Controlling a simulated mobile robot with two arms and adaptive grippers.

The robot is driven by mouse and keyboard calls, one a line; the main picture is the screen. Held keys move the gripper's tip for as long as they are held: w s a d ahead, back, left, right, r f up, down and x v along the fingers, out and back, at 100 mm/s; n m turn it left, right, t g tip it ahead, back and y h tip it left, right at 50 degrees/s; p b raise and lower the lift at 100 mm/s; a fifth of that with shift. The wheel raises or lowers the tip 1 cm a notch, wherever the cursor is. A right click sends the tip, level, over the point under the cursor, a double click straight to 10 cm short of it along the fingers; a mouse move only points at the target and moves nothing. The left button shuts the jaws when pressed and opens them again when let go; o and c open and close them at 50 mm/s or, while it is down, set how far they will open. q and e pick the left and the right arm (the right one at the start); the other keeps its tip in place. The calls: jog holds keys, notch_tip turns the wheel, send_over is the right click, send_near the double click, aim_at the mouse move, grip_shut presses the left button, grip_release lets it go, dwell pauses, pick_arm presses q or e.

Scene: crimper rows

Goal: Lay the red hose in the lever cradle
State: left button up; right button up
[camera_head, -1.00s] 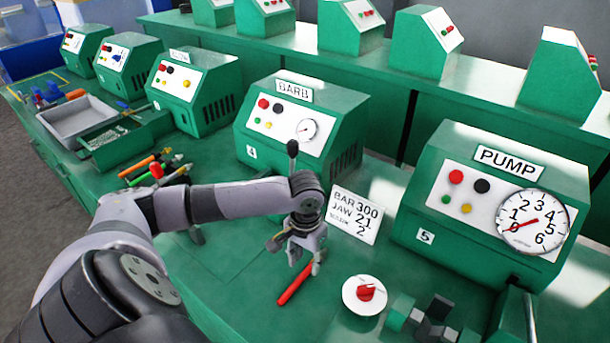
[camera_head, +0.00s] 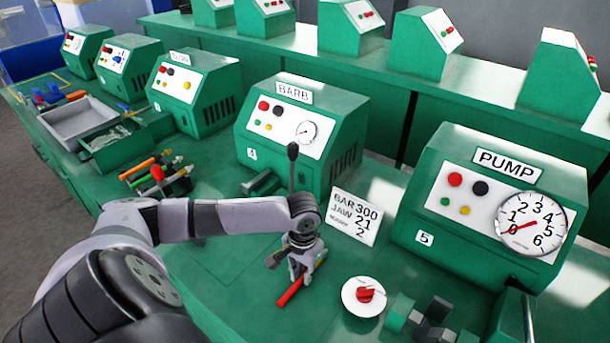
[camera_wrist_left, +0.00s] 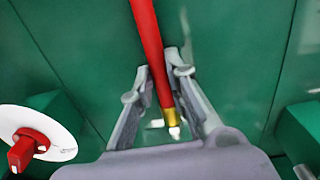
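The red hose (camera_head: 289,294) lies on the green bench in front of the small placard. My left gripper (camera_head: 298,268) is low over its far end, pointing down. In the left wrist view the hose (camera_wrist_left: 148,35) runs between the two fingers (camera_wrist_left: 158,68), which sit against its sides near its brass end (camera_wrist_left: 170,118). A black-knobbed lever (camera_head: 292,152) stands upright in front of the BARB machine. A dark green block (camera_head: 262,183) sits at its left; my arm hides the lever's foot, and I cannot tell the cradle's shape. My right gripper is out of view.
A white disc with a red knob (camera_head: 364,295) is right of the hose, with green and grey blocks (camera_head: 428,318) beyond. The placard (camera_head: 353,217) stands behind my gripper. Coloured hoses (camera_head: 158,175) and a grey tray (camera_head: 75,122) are left.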

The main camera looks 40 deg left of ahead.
pick_arm(q)
grip_shut()
jog(key=shift+r, duration=0.1)
notch_tip(320, 180, up, 20)
jog(key=s+d+f+m, duration=0.1)
jog(key=s+d, duration=0.2)
jog(key=d, duration=1.3)
jog(key=shift+f, duration=0.25)
